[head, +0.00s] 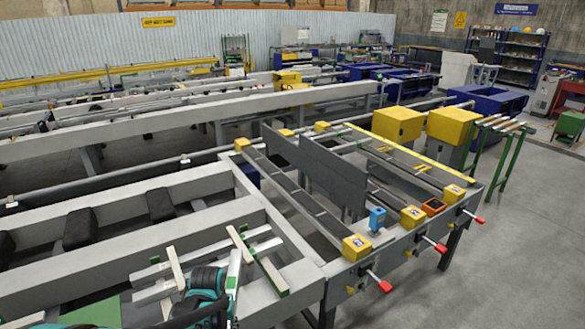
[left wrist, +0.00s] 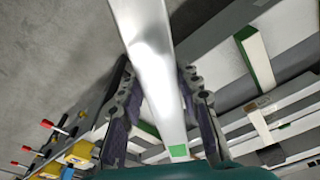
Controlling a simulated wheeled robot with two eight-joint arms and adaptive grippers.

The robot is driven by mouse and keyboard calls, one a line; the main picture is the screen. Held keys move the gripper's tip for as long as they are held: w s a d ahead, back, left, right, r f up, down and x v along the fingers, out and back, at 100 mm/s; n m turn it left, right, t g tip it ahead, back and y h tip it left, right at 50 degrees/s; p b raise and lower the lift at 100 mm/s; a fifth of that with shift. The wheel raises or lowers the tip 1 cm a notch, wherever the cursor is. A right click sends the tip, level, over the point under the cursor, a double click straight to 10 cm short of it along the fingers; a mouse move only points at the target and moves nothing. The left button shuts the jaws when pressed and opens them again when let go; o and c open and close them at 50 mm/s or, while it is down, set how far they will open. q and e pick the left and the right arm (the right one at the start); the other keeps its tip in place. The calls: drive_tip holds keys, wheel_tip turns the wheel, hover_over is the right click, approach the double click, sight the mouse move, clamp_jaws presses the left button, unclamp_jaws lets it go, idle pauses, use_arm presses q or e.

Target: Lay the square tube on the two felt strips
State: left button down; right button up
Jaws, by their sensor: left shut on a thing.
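My left gripper (head: 222,284) is at the bottom of the head view. In the left wrist view its two dark fingers (left wrist: 157,78) stand on either side of a pale silver square tube (left wrist: 150,45), shut on it. The tube has a green mark near the palm and runs out of the top of that view. In the head view part of the tube (head: 234,270) shows as a short pale bar. My right gripper is not in view.
Silver bars (head: 262,247) lie near the cream strips. A grey frame with yellow blocks (head: 356,247), upright dark plates (head: 333,178) and red-tipped handles (head: 384,286) stands to the right. Black pads (head: 79,228) sit in the left frame.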

use_arm(q)
drive_tip(key=s+f, duration=0.1)
drive_tip(key=s+d+f, duration=0.1)
drive_tip(key=shift+s+d+m, duration=0.1)
drive_tip(key=shift+s+m, duration=0.2)
wheel_tip(320, 180, down, 5)
drive_tip(key=b, duration=0.5)
drive_tip(key=shift+w+r, duration=0.15)
drive_tip(key=shift+r, duration=0.05)
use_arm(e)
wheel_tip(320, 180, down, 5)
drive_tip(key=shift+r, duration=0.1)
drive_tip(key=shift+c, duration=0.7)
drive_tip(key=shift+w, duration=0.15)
